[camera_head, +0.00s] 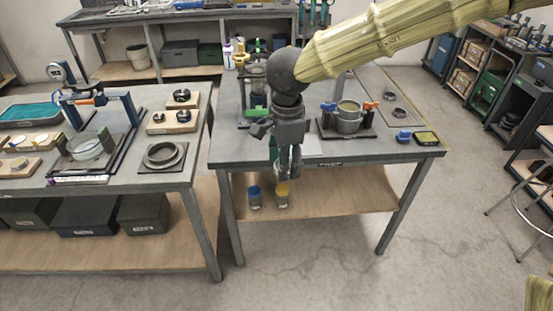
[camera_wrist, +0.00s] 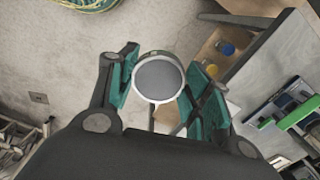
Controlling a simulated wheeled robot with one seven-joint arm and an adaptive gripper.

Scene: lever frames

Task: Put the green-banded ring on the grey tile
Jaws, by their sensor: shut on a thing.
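My gripper (camera_head: 289,174) hangs just in front of the right table's front edge, pointing down. In the wrist view its teal-padded fingers (camera_wrist: 160,85) are shut on a round piece (camera_wrist: 158,78) with a pale rim and a plain grey middle. A dark grey square plate (camera_head: 145,167) on the left table carries a grey ring (camera_head: 163,155); I cannot tell whether this plate is the grey tile.
A gauge stand (camera_head: 130,112) occupies the left table. Open floor separates the tables.

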